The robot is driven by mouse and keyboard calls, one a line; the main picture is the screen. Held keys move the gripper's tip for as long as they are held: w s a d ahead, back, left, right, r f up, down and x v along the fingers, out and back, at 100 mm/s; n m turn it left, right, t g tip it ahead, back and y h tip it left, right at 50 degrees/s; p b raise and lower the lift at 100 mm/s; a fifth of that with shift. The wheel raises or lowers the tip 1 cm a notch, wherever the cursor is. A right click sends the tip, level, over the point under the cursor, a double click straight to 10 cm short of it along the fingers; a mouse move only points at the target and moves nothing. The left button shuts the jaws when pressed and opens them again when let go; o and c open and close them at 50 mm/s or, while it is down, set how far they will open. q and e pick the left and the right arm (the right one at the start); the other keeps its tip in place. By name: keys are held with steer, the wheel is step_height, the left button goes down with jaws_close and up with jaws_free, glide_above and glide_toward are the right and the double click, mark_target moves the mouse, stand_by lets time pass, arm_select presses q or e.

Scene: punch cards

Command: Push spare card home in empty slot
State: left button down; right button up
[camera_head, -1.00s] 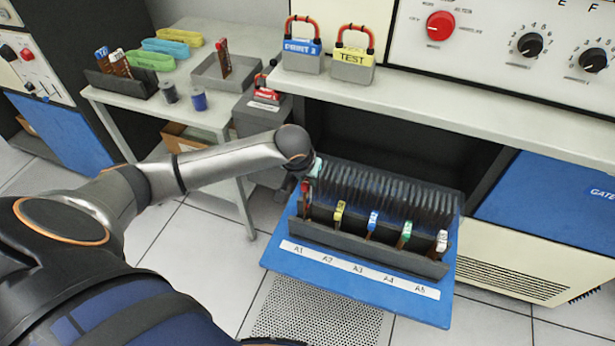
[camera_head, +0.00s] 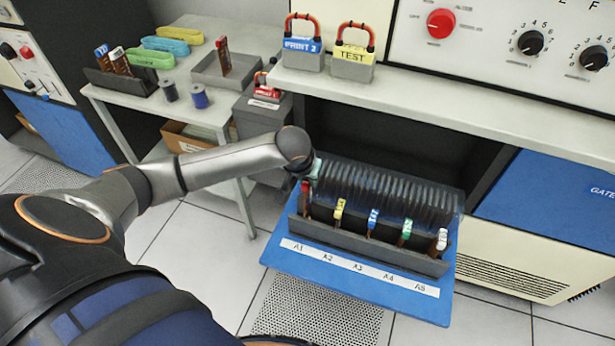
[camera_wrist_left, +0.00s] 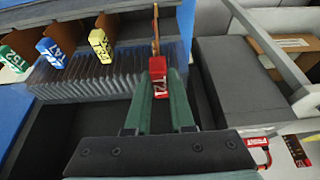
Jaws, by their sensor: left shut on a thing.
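The spare card, with a red tag (camera_wrist_left: 158,80) and a thin brown body, stands at the A1 end of the card rack; its red tag (camera_head: 304,187) also shows in the head view. My left gripper (camera_wrist_left: 158,72) is shut on it, with a green finger on either side of the tag. In the head view my left gripper (camera_head: 309,175) is mostly hidden behind my wrist. The rack (camera_head: 372,240) holds yellow (camera_head: 340,208), blue (camera_head: 374,217), green (camera_head: 406,230) and white (camera_head: 442,238) tagged cards above labels A2 to A5. I cannot tell how deep the red card sits.
The rack stands on a blue pulled-out panel (camera_head: 350,287) with a label strip. Dark ribbed fins (camera_head: 395,190) stand close behind the cards. Padlocks (camera_head: 352,67) stand on the shelf above. A side table (camera_head: 180,110) holds a tray, spools and more cards.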

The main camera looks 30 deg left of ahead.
mark_target(308, 197)
arm_select(q)
steer(key=shift+f, duration=1.95)
stand_by(0.7)
steer(key=shift+f+b, duration=0.95)
steer(key=shift+f, duration=0.9)
stand_by(0.6)
steer(key=c, duration=0.7)
jaws_free()
steer(key=p+v, duration=0.2)
steer(key=v, duration=1)
steer(key=shift+r+p, duration=0.25)
steer(key=shift+p, duration=0.1)
steer(key=shift+s, duration=0.1)
